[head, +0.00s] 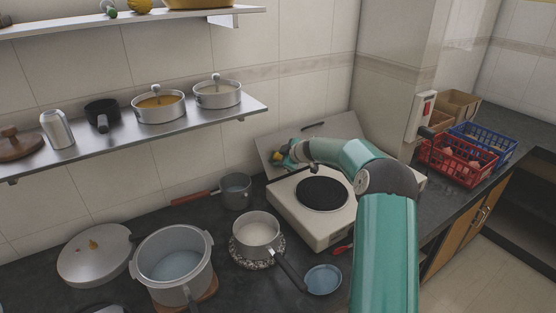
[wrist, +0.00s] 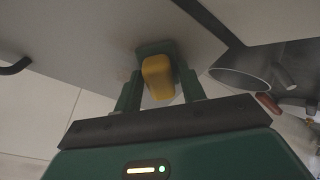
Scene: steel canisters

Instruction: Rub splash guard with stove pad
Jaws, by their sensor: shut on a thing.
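The splash guard (head: 342,126) is a grey panel standing behind the white stove (head: 285,208) in the head view. It also fills the upper left of the wrist view (wrist: 90,40) as a smooth grey surface. My gripper (head: 284,155) is at the guard's left part, behind the stove. In the wrist view my gripper (wrist: 158,76) is shut on the yellow stove pad (wrist: 158,80), whose far end lies at or very close to the grey surface. I cannot tell whether they touch. In the head view the pad is mostly hidden by my gripper.
A white-filled saucepan (head: 256,233), a grey pot (head: 236,190) and a large pot (head: 172,270) stand left of the stove. A metal shelf (head: 215,115) with pots hangs on the wall at the left. Red (head: 455,165) and blue crates (head: 497,140) stand at the right.

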